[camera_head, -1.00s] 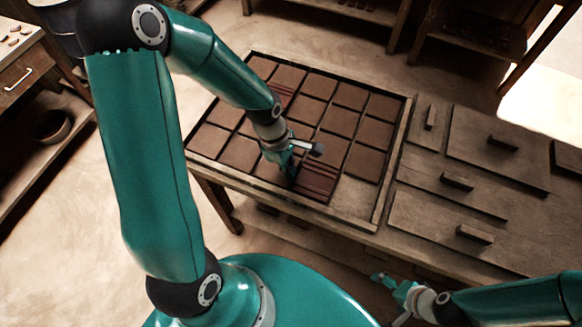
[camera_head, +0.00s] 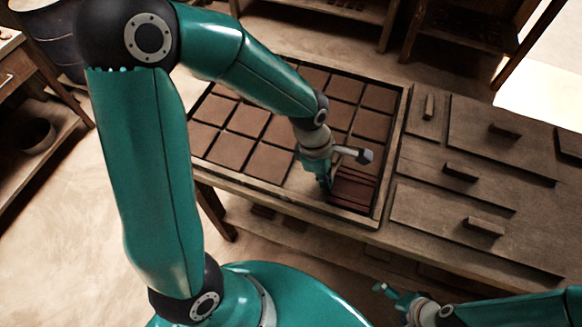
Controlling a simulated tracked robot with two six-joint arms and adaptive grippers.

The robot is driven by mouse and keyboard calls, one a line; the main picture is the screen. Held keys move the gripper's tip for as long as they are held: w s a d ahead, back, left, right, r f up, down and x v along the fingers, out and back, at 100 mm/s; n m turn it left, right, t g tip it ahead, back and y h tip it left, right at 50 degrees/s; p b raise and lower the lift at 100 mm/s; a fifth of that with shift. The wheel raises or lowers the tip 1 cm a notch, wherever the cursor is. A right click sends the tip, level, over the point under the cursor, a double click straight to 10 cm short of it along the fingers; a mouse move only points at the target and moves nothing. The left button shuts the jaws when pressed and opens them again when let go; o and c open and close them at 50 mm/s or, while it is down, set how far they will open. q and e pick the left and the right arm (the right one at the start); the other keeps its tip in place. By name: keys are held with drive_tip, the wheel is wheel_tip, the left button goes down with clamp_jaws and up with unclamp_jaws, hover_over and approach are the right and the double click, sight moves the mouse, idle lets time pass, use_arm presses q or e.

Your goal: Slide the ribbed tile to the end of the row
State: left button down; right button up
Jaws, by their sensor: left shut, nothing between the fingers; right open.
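The dark ribbed tile (camera_head: 356,187) lies flat in the front row of the tray, at its right end, close to the tray's right rim (camera_head: 391,165). My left gripper (camera_head: 325,187) is shut and empty. It points down at the tile's left edge and seems to touch it, though the gripper hides part of that edge. Bare tray floor shows just left of the gripper. My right gripper (camera_head: 385,293) is open and empty, low in front of the table, well away from the tray.
Several plain brown tiles (camera_head: 232,150) fill other cells of the tray; my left arm hides some. Right of the tray, the table carries wooden boards with raised handles (camera_head: 460,172). A cabinet with a bowl (camera_head: 34,135) on its shelf stands at the left.

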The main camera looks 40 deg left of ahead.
use_arm(q)
drive_tip(key=shift+w+d, duration=0.1)
drive_tip(key=shift+d, duration=0.2)
drive_tip(key=shift+a, duration=0.1)
